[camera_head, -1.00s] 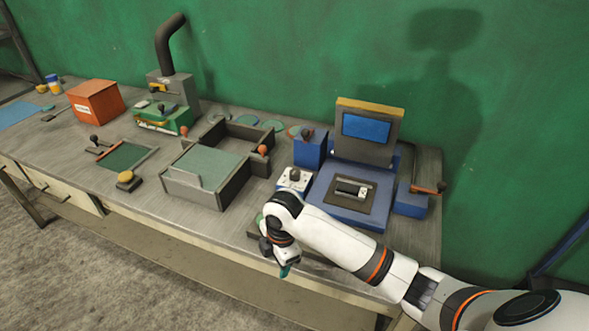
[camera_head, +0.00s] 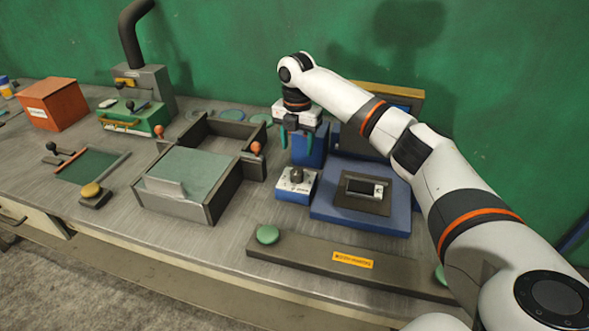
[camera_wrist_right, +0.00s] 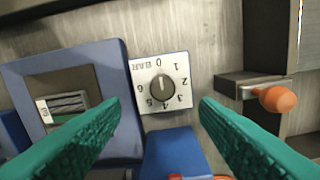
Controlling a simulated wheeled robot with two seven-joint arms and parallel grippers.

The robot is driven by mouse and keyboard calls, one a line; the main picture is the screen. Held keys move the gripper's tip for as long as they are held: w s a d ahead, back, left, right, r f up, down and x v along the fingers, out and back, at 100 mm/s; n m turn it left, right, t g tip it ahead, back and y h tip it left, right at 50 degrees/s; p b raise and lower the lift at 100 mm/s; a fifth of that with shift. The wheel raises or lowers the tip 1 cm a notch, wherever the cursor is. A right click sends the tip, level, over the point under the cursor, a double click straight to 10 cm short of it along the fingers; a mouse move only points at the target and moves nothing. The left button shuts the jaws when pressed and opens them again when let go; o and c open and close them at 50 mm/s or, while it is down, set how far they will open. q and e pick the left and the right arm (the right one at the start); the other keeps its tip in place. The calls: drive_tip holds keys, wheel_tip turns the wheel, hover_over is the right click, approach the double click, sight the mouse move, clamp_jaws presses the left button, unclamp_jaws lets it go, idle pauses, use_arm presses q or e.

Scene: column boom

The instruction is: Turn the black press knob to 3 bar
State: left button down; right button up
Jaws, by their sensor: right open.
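The black press knob (camera_head: 296,174) sits on the white dial face of a small blue box in the head view. In the right wrist view the knob (camera_wrist_right: 162,88) is round, with a dial marked 0 BAR to 6 around it. A pale mark on the knob seems to face the edge between 0 BAR and 1; the exact reading is too small to tell. My right gripper (camera_head: 298,138) hangs above the knob, pointing down. Its teal fingers (camera_wrist_right: 161,103) are open, spread to either side of the knob and apart from it. My left gripper is not in view.
The blue press (camera_head: 330,205) with a small device on its plate stands right of the knob. A grey tray frame (camera_head: 212,200) with an orange-knobbed lever (camera_head: 256,149) is left. A dark bar with green buttons (camera_head: 267,235) lies in front. A blue block (camera_head: 308,150) stands behind.

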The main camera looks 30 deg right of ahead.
sight(297, 171)
wheel_tip(297, 171, down, 4)
drive_tip(key=shift+d+p, duration=0.1)
drive_tip(key=shift+p, duration=0.2)
wheel_tip(297, 171, down, 5)
drive_tip(key=shift+w+p, duration=0.15)
drive_tip(key=shift+p, duration=0.2)
drive_tip(key=shift+f, duration=0.35)
drive_tip(key=shift+c, duration=0.6)
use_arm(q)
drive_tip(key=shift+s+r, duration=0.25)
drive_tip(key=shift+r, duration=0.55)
use_arm(e)
drive_tip(key=c, duration=0.9)
